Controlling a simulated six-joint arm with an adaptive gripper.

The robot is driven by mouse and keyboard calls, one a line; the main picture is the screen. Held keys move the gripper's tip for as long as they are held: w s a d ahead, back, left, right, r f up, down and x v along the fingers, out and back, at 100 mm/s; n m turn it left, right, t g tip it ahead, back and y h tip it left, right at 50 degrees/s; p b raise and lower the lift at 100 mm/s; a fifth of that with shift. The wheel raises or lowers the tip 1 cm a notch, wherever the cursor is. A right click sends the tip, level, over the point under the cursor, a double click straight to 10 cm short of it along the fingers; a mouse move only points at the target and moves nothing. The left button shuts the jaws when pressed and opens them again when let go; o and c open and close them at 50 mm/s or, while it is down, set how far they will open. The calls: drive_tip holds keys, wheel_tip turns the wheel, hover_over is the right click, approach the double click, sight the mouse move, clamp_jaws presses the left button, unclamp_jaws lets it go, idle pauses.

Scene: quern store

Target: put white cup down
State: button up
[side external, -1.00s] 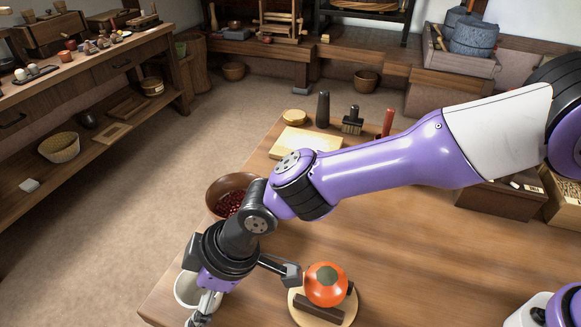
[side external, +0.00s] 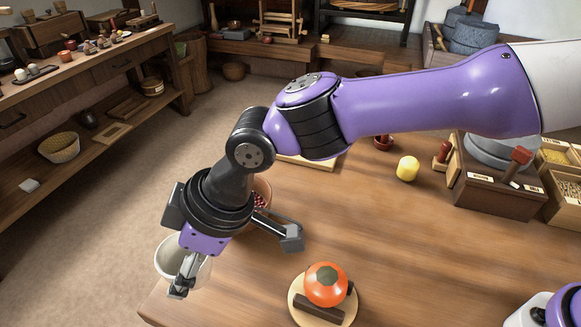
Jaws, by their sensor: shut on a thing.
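The white cup (side external: 167,262) is at the lower left in the side external view, by the table's left edge. My gripper (side external: 183,284) is shut on it at its right side, and a grey finger covers part of the cup. In the picture the cup overlaps the table's left edge. I cannot tell how high it is above the table top.
An orange-red round object (side external: 326,283) sits on a round wooden board (side external: 296,304) with a dark bar. A brown bowl (side external: 264,187) of red beans is partly hidden behind my wrist. A yellow object (side external: 407,168) stands farther back. The middle of the wooden table (side external: 420,245) is clear.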

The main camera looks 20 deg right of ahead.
drive_tip(key=shift+w+d+r, duration=0.2)
drive_tip(key=shift+d+r, duration=0.75)
drive_tip(key=shift+r, duration=0.3)
drive_tip(key=s+d+m, duration=0.2)
drive_tip(key=d, duration=1.3)
drive_tip(key=shift+t, duration=0.3)
drive_tip(key=w+d+f, duration=0.4)
drive_tip(key=w, duration=0.1)
drive_tip(key=w+d+f, duration=0.1)
drive_tip(key=w+d, duration=0.2)
drive_tip(key=shift+w+f, duration=0.25)
drive_tip(key=shift+f, duration=0.15)
drive_tip(key=shift+w+d+f, duration=0.1)
drive_tip(key=shift+f, duration=2)
drive_tip(key=o, duration=1.1)
drive_tip(key=shift+f, duration=0.15)
